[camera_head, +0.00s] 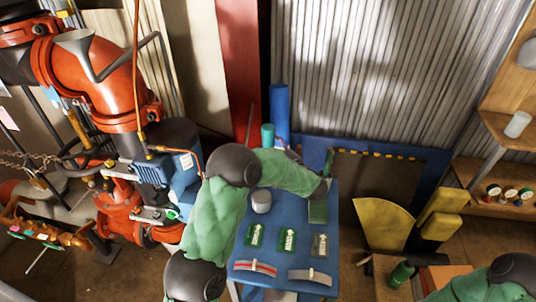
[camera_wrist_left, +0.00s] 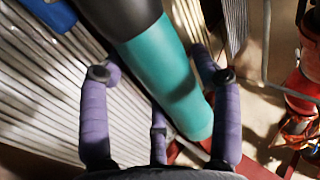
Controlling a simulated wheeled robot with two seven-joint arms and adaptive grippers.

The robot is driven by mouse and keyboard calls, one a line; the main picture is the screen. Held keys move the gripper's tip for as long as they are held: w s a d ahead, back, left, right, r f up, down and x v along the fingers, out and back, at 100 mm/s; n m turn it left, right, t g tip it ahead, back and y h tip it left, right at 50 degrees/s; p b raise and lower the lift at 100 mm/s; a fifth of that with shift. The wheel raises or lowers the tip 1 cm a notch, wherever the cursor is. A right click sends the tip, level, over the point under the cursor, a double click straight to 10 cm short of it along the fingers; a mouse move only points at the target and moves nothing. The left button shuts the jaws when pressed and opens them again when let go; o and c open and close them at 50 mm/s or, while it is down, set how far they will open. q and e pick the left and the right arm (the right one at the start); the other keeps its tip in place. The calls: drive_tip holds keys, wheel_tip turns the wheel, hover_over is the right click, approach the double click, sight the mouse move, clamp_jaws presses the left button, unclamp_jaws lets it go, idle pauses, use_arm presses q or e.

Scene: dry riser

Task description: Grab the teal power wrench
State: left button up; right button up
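The teal power wrench (camera_wrist_left: 172,72) fills the middle of the left wrist view as a thick cylinder, teal below and dark grey to black above. In the head view a teal cylinder end (camera_head: 268,135), seemingly the same tool, shows behind my left forearm near the back of the table; the rest is hidden. My left gripper (camera_wrist_left: 161,76) has its purple fingers spread, one on each side of the tool and a third below. They look open, not closed on it. In the head view my arm hides most of this gripper. My right gripper is out of view; only its arm shows.
The blue table (camera_head: 240,262) holds green cards, a grey pot (camera_head: 261,201) and curved gauges. A blue cylinder (camera_head: 281,112) stands behind the teal one. Red pipework (camera_head: 92,85) rises at left, a corrugated wall (camera_head: 370,75) behind. Yellow chair-like panels (camera_head: 384,222) stand at right.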

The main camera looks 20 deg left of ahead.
use_arm(q)
drive_tip(key=shift+r, duration=0.1)
clamp_jaws()
